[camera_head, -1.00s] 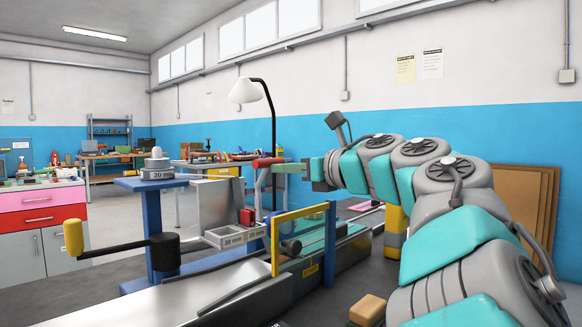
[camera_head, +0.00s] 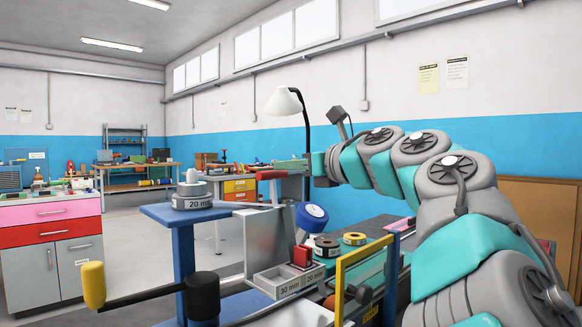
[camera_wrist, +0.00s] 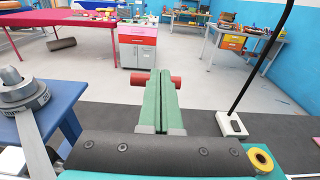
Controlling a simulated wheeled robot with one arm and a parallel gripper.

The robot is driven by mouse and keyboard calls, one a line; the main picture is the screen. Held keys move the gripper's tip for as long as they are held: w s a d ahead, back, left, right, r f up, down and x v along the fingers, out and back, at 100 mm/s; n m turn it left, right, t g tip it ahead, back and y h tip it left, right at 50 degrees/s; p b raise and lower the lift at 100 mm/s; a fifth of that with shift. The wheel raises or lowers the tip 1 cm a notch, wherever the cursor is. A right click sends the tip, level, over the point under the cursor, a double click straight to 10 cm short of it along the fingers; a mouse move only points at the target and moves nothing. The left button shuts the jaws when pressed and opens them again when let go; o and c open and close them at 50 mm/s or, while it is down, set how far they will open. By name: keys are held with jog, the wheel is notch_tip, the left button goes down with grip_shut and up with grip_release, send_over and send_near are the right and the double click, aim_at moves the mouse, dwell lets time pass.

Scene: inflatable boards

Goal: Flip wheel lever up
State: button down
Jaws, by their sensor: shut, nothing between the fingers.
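A lever with a red crosswise handle (camera_head: 271,175) stands up at the tape machine in the head view; I take it for the wheel lever. In the wrist view the red handle (camera_wrist: 137,82) shows on both sides of my fingertips, its middle hidden by them. My gripper (camera_head: 290,167) has long green fingers, pressed together with nothing between them; they also show in the wrist view (camera_wrist: 160,80). The fingertips are at the handle, but I cannot tell whether they touch it. A tilted blue-rimmed wheel (camera_head: 314,213) sits right of the lever.
A yellow-handled black crank (camera_head: 93,284) juts out at front left. A blue stand (camera_head: 180,212) carries a grey roll (camera_head: 192,195). A yellow frame (camera_head: 341,290) rises at front right, near tape rolls. A white lamp (camera_head: 284,102) stands behind my gripper. Open floor lies beyond.

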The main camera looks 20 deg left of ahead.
jog(key=shift+w+a, duration=0.3)
jog(key=shift+a, duration=0.25)
